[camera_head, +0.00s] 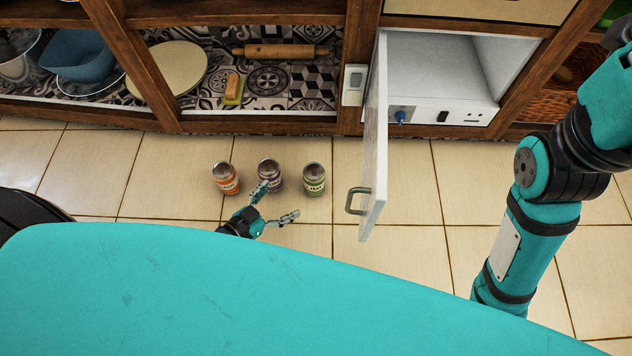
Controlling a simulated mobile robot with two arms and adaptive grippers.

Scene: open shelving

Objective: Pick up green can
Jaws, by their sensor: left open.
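The green can (314,179) stands upright on the tiled floor, at the right end of a row of three cans. My left gripper (279,202) is just in front of the row, with its fingers spread open and nothing between them. One finger overlaps the lower part of the purple can (269,173) in the picture; I cannot tell if they touch. The other finger points right, below the green can and apart from it. My right gripper is out of view; only my right arm shows at the right.
An orange can (226,178) stands at the left of the row. An open white cabinet door (374,150) with a handle juts out to the right of the green can. Wooden shelving (255,127) with a rolling pin (280,51) and bowls stands behind. The floor left of the cans is clear.

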